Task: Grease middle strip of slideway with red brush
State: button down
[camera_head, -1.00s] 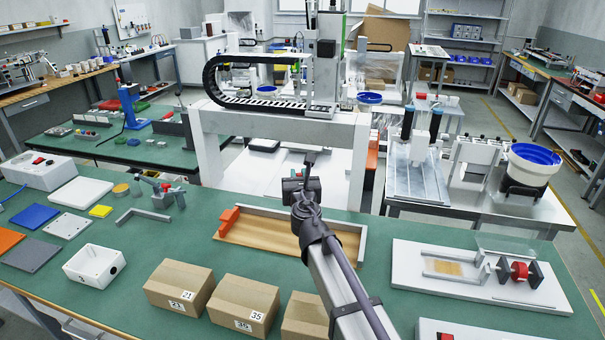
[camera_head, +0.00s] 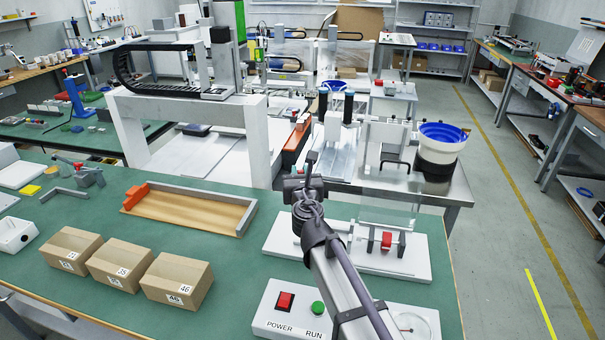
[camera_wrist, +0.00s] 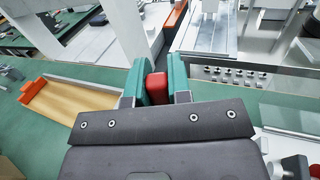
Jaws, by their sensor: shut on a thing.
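My gripper (camera_wrist: 155,85) shows in the wrist view with two green fingers shut on a red block-like part, which I take for the red brush (camera_wrist: 157,88). Its bristles are hidden. In the head view my gripper (camera_head: 309,172) is dark and small, raised over the green bench near its back edge; the red part cannot be made out there. I cannot tell for sure which surface is the slideway, and no middle strip can be picked out. Pale flat plates (camera_head: 203,157) lie under the gantry, behind the bench.
A wooden tray (camera_head: 185,208) with grey and orange edges lies left of my arm. Three cardboard boxes (camera_head: 122,262) stand in front of it. A white fixture (camera_head: 410,262) with a red part and a POWER/RUN box (camera_head: 285,312) are near my arm. A blue-rimmed bowl feeder (camera_head: 440,146) stands behind.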

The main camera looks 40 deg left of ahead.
jog(key=shift+f+b, duration=2.7)
jog(key=shift+f, duration=0.15)
jog(key=shift+f+b, duration=1)
jog(key=shift+w+d, duration=0.1)
jog(key=shift+d, duration=0.05)
